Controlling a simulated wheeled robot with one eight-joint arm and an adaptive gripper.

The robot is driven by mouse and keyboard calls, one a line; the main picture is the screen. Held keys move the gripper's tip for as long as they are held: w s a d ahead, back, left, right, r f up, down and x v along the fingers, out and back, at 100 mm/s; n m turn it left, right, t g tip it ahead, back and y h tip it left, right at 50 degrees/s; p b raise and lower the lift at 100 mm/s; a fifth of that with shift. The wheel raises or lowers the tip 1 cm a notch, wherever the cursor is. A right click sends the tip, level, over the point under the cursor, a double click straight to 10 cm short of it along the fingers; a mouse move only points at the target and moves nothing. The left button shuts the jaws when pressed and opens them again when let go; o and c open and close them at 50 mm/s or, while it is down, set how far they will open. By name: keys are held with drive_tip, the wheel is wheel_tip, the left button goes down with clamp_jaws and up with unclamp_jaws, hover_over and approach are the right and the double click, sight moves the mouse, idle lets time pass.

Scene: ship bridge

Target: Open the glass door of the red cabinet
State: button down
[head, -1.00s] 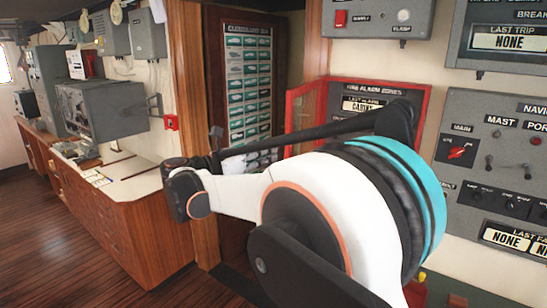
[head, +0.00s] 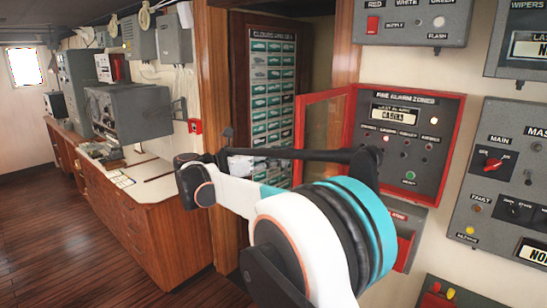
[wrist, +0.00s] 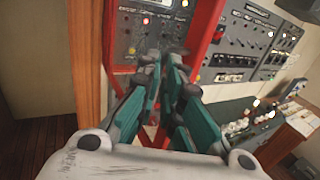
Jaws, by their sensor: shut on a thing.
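The red cabinet (head: 459,150) is the red-framed fire alarm panel on the wall in the head view. Its red-framed glass door (head: 325,96) stands open, swung out to the left from the cabinet's left side. The panel face with its display and lamps is uncovered. My arm crosses in front of the door's lower part in the head view and hides my gripper there. In the wrist view my gripper (wrist: 163,62) has its fingers close together in front of the panel, shut on the door. The exact grip point is hidden by the fingers. Red framing (wrist: 207,35) shows beside them.
Grey control panels (head: 508,190) cover the wall to the right.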

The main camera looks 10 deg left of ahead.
drive_tip(key=c, duration=1.8)
unclamp_jaws()
drive_tip(key=shift+w+d+r, duration=0.3)
drive_tip(key=shift+w+d, duration=0.1)
drive_tip(key=shift+d, duration=0.15)
drive_tip(key=shift+o, duration=0.4)
drive_tip(key=shift+w+d, duration=0.15)
drive_tip(key=shift+d, duration=0.15)
drive_tip(key=shift+f, duration=0.1)
drive_tip(key=v, duration=1.2)
drive_tip(key=shift+a+f, duration=0.15)
drive_tip(key=shift+a, duration=0.2)
